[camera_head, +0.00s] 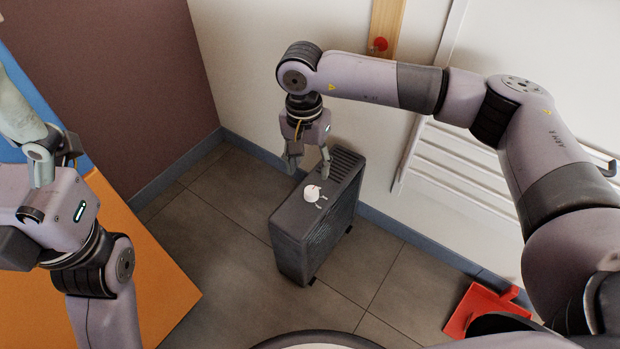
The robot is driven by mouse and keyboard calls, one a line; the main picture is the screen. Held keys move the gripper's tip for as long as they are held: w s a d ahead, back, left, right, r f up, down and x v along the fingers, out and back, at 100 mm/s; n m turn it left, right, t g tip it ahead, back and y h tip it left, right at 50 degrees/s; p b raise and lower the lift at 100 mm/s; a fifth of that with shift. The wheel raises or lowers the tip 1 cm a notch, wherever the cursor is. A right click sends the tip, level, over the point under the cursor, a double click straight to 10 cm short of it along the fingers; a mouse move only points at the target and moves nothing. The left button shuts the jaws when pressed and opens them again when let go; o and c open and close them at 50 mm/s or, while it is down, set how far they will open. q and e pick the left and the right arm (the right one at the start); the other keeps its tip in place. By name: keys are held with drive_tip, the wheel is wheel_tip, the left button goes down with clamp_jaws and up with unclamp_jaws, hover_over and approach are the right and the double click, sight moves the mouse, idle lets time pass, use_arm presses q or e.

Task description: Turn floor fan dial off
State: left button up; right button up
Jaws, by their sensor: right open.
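The floor fan (293,238) is a dark grey box with a slatted top, standing on the tiled floor near the wall. A white round dial (312,193) sits on its top face, with small white marks beside it. My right gripper (309,163) points down over the fan, just behind the dial in the picture. Its fingers are apart with nothing between them. The right fingertip looks close to the dial, but I cannot tell whether it touches. My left gripper (42,150) is at the left edge, away from the fan, and its fingers overlap in view.
A white slatted rack (465,165) is on the wall at the right. A red object (478,308) lies on the floor at lower right. An orange panel (150,265) and a blue surface are beneath my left arm. The tiles left of the fan are clear.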

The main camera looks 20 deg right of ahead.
wheel_tip(320, 180, up, 4)
drive_tip(key=shift+f, duration=0.1)
idle(0.6)
